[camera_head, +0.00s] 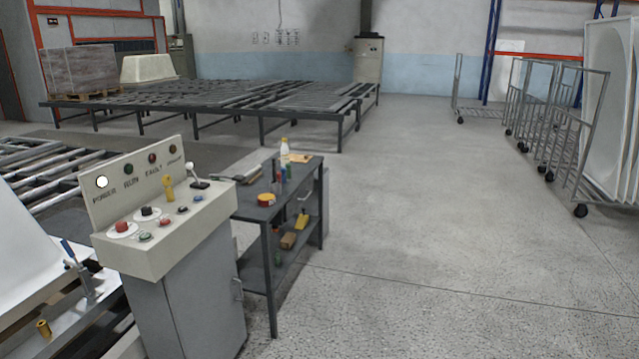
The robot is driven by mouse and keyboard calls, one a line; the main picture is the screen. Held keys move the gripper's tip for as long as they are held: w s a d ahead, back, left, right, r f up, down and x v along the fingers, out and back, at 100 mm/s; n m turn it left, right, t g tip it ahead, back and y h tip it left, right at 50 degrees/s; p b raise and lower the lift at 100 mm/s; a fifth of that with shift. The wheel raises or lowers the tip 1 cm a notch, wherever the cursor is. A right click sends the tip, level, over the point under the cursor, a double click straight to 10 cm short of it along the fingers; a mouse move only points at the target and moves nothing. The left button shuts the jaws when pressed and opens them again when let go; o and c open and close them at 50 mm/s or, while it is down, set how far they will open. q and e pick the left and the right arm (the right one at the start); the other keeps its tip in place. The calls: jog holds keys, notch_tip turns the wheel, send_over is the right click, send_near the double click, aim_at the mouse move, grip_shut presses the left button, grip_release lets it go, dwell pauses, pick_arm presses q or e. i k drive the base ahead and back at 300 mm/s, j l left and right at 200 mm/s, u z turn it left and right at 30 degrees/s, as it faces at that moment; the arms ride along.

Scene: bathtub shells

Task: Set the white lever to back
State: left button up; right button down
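The control console (172,245) stands at the left front, with a sloped button top and an upright back panel. The white lever (191,169) is at the right end of the console top. Its pale knob tilts up and to the left, toward the back panel, from a dark base on a light plate. I cannot tell its exact set position. A yellow lever (168,186) stands to its left. Neither of my grippers is in view.
Red, black, green and blue buttons cover the console top. A dark workbench (268,215) with bottles and tape stands close on the console's right. A white shell and blue-handled clamp (76,262) are at the left edge. Open floor (430,220) lies right; wheeled racks (545,120) stand beyond.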

aim_at(189, 166)
jog(key=i+u, duration=0.15)
jog(key=i, duration=0.55)
jog(key=i+l+u, duration=0.1)
jog(key=i+l, duration=0.15)
jog(key=i, duration=0.5)
jog(key=i+l+u, duration=0.1)
jog(key=i+u, duration=0.3)
jog(key=i+l+u, duration=0.2)
jog(key=u, duration=0.15)
jog(key=i+l+u, duration=0.6)
jog(key=u, duration=0.15)
jog(key=i+l+u, duration=0.15)
jog(key=l, duration=0.15)
jog(key=l+u, duration=0.2)
jog(key=i+l+u, duration=0.15)
jog(key=l, duration=0.25)
